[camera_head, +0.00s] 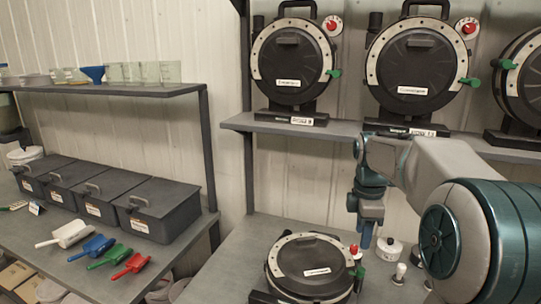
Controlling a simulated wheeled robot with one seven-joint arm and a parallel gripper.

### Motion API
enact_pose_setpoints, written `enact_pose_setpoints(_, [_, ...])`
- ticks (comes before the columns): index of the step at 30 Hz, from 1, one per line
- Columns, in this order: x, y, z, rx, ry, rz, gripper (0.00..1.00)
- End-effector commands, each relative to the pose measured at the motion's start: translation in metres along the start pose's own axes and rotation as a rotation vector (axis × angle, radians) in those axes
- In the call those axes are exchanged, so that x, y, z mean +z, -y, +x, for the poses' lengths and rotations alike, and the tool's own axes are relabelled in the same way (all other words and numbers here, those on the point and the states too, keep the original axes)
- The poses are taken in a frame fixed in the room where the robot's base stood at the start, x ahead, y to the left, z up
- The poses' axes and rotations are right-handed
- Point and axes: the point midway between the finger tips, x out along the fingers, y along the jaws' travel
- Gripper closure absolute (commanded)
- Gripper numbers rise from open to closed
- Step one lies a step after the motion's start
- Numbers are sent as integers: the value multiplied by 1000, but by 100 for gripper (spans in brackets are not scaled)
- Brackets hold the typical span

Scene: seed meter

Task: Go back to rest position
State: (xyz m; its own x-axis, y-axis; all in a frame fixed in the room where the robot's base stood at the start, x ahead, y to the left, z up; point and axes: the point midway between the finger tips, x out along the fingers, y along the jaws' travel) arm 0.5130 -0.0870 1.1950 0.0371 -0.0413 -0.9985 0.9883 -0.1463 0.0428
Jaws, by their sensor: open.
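My arm reaches in from the right edge and bends down at the wrist. My gripper (367,238) points down over the right-hand bench, seen from the side, with nothing visible in its jaws. It is just right of a round black seed meter (312,265) lying on the bench, near that meter's red and green knobs. I cannot tell how far the jaws are above the bench.
Several upright seed meters, one of them (288,62), stand on the upper shelf (340,130) behind my arm. Lidded grey bins (158,207) and coloured scoops (132,266) sit on the left bench. Small white items (389,249) stand beside my gripper.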

Motion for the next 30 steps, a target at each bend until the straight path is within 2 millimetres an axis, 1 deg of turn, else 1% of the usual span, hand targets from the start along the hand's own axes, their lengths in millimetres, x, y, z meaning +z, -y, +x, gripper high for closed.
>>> enact_pose_setpoints(1, [-9, 15, -4, 16, 9, 67, 57])
enact_pose_setpoints(3, [-18, 34, -7, 39, 15, 181, 57])
enact_pose_setpoints(11, [-39, 108, -6, 127, -16, 614, 57])
enact_pose_setpoints(14, [-44, 136, 0, 155, -50, 783, 57])
enact_pose_setpoints(18, [-49, 176, 11, 179, -115, 1016, 57])
enact_pose_setpoints(21, [-52, 200, 22, 183, -166, 1165, 57])
enact_pose_setpoints(25, [-53, 222, 33, 178, -221, 1311, 57])
enact_pose_setpoints(27, [-54, 229, 38, 173, -240, 1362, 57])
enact_pose_setpoints(30, [-55, 235, 41, 168, -256, 1404, 57])
